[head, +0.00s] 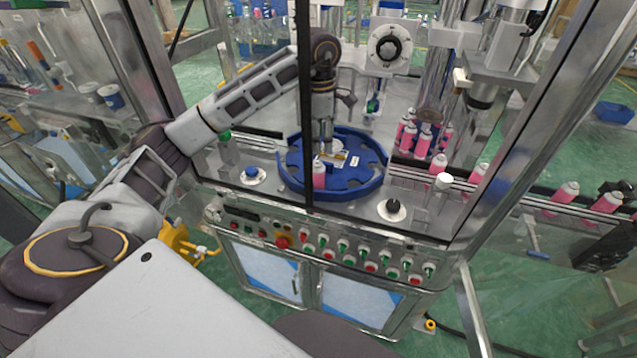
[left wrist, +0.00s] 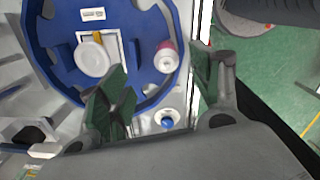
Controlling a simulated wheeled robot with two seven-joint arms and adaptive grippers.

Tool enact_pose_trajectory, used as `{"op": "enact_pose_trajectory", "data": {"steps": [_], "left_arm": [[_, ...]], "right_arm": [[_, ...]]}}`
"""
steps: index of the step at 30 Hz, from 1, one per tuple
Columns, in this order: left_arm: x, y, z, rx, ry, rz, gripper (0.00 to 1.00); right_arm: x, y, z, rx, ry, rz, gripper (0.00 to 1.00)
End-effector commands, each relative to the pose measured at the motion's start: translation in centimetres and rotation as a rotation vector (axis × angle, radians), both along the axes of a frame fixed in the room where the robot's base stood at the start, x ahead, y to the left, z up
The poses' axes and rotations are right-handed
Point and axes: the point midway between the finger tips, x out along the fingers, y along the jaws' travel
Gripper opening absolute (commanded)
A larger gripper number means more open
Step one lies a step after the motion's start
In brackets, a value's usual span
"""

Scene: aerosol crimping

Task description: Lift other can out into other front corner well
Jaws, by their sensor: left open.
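A blue round wheel with wells along its rim (head: 372,178) sits on the machine deck. A pink can with a pale top (head: 319,176) stands in a well at the wheel's front edge; a dark frame post partly covers that area. In the left wrist view the same can (left wrist: 166,55) sits in the rim of the blue wheel (left wrist: 55,35). My left gripper (head: 325,145) hangs down over the wheel, behind the can. In the left wrist view my left gripper (left wrist: 160,68) is open, its green-padded fingers apart with the can between and beyond them. My right gripper is out of view.
A group of pink cans (head: 423,140) stands behind the wheel on the right, and more cans (head: 565,190) are on the right conveyor. A blue button (head: 252,173) and a black knob (head: 393,207) flank the wheel. The dark post stands in front.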

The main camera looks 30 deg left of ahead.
Motion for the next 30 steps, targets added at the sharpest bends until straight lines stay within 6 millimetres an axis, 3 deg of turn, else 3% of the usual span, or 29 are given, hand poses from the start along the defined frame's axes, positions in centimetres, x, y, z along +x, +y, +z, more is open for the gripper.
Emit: {"op": "enact_pose_trajectory", "data": {"steps": [4,19,30], "left_arm": [[-1.1,0.8,0.0,0.035,0.048,-0.039,0.64],[-1.0,0.7,-0.3,0.031,0.045,-0.058,0.64],[-1.0,0.7,-3.4,0.031,0.047,-0.058,0.64]], "right_arm": [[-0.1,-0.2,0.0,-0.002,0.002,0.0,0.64],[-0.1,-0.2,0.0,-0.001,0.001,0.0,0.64],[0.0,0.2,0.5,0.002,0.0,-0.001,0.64]]}}
